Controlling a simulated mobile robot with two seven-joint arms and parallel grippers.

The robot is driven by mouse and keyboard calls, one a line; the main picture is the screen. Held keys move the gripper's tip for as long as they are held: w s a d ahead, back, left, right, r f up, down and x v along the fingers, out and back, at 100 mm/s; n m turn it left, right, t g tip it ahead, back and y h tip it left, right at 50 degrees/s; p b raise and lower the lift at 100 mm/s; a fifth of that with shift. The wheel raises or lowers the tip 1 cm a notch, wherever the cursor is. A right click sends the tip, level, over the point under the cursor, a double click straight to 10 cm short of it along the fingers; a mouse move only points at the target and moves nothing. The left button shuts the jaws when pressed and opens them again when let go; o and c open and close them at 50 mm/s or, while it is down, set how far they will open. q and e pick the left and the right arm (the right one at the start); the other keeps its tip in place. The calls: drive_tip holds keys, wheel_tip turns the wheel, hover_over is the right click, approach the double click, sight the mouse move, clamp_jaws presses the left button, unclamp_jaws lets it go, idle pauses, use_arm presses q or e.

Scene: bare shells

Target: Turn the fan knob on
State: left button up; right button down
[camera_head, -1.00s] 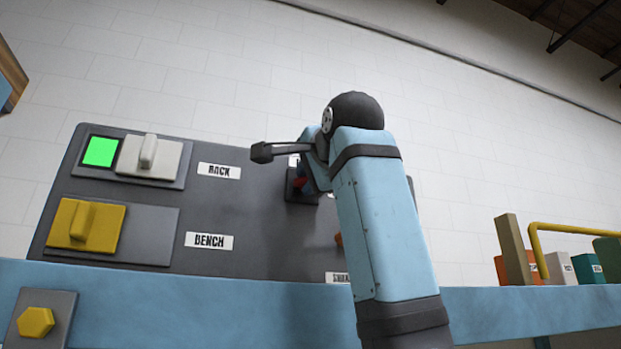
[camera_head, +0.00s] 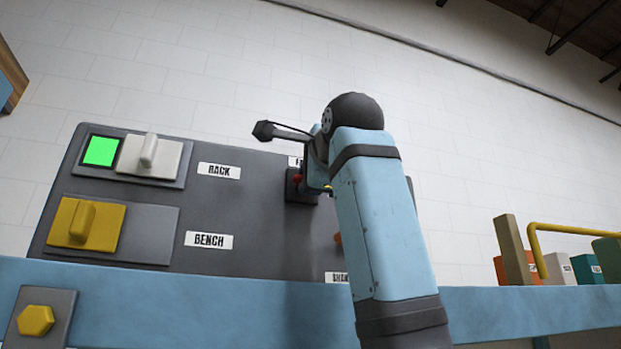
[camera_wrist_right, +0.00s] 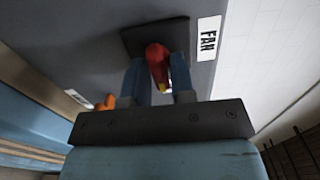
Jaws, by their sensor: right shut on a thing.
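The fan knob (camera_wrist_right: 157,62) is red with a yellow end and sits on a dark square plate (camera_wrist_right: 155,35) beside the FAN label (camera_wrist_right: 208,43). In the right wrist view my right gripper (camera_wrist_right: 158,75) has one finger on each side of the knob and is shut on it. In the head view a bit of the red knob (camera_head: 297,179) shows at the panel, and my right arm (camera_head: 375,215) hides much of the plate and label. My left gripper is in neither view.
The grey panel (camera_head: 265,240) also carries a white RACK switch (camera_head: 150,158) with a lit green square (camera_head: 101,151), and a yellow BENCH switch (camera_head: 87,224). An orange knob (camera_wrist_right: 106,102) is near the fan knob. Coloured boxes (camera_head: 558,269) stand at the right.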

drive_tip(key=c, duration=1.1)
unclamp_jaws()
drive_tip(key=shift+d, duration=0.1)
drive_tip(key=shift+s, duration=0.15)
drive_tip(key=b+v, duration=0.4)
drive_tip(key=v, duration=0.9)
drive_tip(key=shift+s+d, duration=0.15)
drive_tip(key=shift+s, duration=0.15)
